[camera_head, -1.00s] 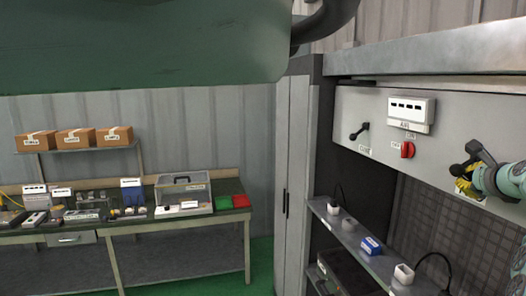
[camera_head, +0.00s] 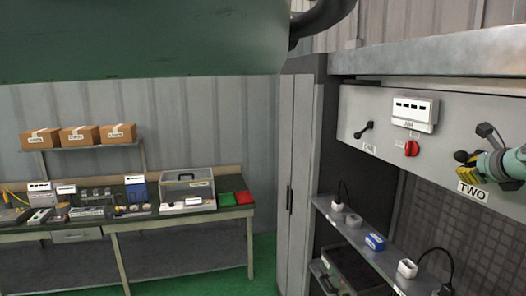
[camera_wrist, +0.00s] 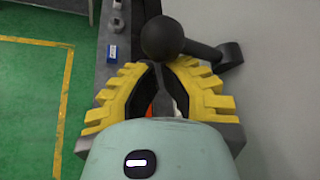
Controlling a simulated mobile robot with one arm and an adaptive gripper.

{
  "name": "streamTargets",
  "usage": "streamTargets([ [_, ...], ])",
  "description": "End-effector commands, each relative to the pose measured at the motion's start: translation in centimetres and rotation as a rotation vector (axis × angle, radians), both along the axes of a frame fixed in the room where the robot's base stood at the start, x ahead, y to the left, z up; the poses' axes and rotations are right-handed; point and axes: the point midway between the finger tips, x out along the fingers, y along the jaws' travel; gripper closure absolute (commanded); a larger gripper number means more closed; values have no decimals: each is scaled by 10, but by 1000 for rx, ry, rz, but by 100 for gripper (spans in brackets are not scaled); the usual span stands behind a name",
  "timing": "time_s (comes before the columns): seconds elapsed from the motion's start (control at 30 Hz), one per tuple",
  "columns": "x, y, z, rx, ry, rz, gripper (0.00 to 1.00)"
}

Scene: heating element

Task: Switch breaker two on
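Breaker two's dark lever (camera_head: 487,130) is on the grey panel at the right, above a white label reading TWO (camera_head: 472,189). My gripper (camera_head: 466,169), with yellow ridged fingers, is just below the lever. In the wrist view my gripper's fingers (camera_wrist: 165,68) come together at the tips, with a gap farther back. The knob is not between them. Whether a finger touches the lever cannot be told.
Left on the panel (camera_head: 455,155) are another dark lever (camera_head: 363,130), a white box (camera_head: 413,108) and a red knob (camera_head: 411,149). A shelf (camera_head: 350,232) with small items runs below. A cluttered workbench (camera_head: 130,220) stands at the left; green floor lies between.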

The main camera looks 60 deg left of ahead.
Motion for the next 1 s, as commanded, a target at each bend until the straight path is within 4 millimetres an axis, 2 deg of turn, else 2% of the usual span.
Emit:
streamTargets([
  [0.5, 1, 2, 26, -1, -4, 3, 100],
  [1.0, 2, 2, 38, 1, -5, 5, 100],
])
